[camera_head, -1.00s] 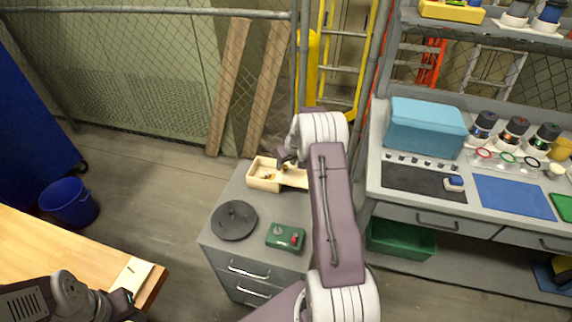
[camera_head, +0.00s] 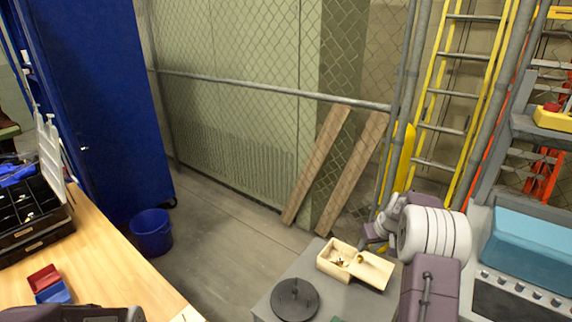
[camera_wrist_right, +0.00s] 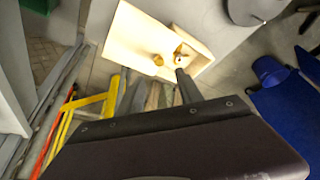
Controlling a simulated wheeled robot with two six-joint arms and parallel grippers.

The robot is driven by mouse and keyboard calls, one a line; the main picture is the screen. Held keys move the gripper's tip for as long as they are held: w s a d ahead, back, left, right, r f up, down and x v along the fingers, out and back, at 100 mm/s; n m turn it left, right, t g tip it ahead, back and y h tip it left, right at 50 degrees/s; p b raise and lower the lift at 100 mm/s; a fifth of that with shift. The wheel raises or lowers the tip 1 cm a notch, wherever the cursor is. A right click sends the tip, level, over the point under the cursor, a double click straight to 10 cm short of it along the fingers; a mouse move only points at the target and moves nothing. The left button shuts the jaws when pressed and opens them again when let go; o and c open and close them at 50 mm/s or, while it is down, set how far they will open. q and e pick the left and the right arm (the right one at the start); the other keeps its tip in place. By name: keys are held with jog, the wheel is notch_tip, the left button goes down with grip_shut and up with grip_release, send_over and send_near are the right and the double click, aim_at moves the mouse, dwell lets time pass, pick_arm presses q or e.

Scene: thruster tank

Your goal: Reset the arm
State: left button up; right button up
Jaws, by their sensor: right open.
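My right gripper (camera_head: 372,240) is in the head view at the lower right, just above and beside a pale wooden box (camera_head: 327,268) on a grey cabinet. Its two fingers are apart with nothing between them in the right wrist view (camera_wrist_right: 155,92). The box also shows in the wrist view (camera_wrist_right: 125,35), holding small brass-coloured pieces (camera_wrist_right: 158,60). A flat wooden lid or panel (camera_head: 373,272) extends from the box's right side. Of my left arm, only a dark part shows at the bottom left of the head view; its fingers are not visible.
A dark round disc (camera_head: 295,300) lies on the cabinet (camera_head: 285,275). A workbench (camera_head: 520,300) with a light-blue case (camera_head: 530,245) stands at the right. A wooden table (camera_head: 110,270) with small red (camera_head: 44,278) and blue bins is at the left. A blue bucket (camera_head: 152,232) stands on the floor.

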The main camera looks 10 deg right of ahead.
jog(key=w+a+r+n, duration=0.1)
jog(key=a+r+n, duration=0.35)
jog(key=a, duration=0.75)
jog(key=s+a+r+y, duration=0.1)
jog(key=s+a, duration=0.8)
jog(key=a, duration=0.1)
jog(key=s+f+m+g, duration=0.1)
jog(key=s+f+m, duration=0.1)
jog(key=s, duration=0.6)
jog(key=s+a+f+m+g, duration=0.1)
jog(key=s+f, duration=0.3)
jog(key=s, duration=0.4)
jog(key=shift+a+f+m+g, duration=0.2)
jog(key=shift+m+g, duration=0.25)
jog(key=shift+g, duration=0.25)
